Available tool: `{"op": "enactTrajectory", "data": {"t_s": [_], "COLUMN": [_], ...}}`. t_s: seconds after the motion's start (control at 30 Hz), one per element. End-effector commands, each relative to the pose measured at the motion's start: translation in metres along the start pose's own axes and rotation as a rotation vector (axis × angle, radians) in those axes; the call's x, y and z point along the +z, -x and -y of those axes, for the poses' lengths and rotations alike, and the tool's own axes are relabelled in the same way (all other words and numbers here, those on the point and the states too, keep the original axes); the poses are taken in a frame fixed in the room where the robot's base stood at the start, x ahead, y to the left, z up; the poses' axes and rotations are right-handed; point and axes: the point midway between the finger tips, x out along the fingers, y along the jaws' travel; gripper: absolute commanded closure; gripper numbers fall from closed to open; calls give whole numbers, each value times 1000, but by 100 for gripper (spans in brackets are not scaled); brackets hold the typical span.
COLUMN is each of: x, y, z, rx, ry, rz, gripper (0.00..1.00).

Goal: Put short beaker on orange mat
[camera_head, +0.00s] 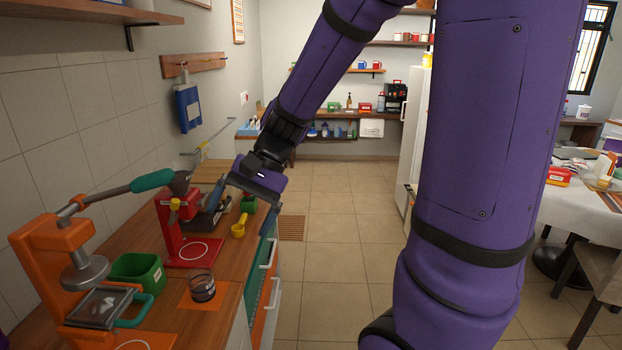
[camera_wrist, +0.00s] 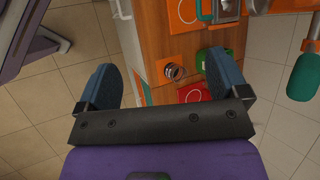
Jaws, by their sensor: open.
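A short glass beaker (camera_head: 202,289) with dark bands stands upright on the orange mat (camera_head: 222,290), on the wooden counter in the head view. In the wrist view the beaker (camera_wrist: 174,72) is seen from above, within the outline of the orange mat (camera_wrist: 188,63). My gripper (camera_head: 209,208) is above the counter, farther back than the beaker. In the wrist view my gripper (camera_wrist: 163,62) has its two blue fingers wide apart with nothing between them. The beaker is apart from the fingers.
A green container (camera_head: 138,271) and an orange press (camera_head: 45,265) stand left of the mat. A red machine (camera_head: 174,230) stands behind it, with a yellow scoop (camera_head: 238,230) to its right. The counter's front edge is close to the mat's right side.

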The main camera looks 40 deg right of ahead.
Motion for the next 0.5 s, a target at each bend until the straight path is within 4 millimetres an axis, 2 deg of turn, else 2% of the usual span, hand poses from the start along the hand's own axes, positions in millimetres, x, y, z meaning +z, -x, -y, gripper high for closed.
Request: {"op": "enactTrajectory", "data": {"t_s": [0.1, 0.5], "x": [23, 81], "y": [15, 62], "z": [-6, -37], "rx": [62, 278], "ry": [123, 496], "rz": [-76, -361], "gripper": [7, 7]}}
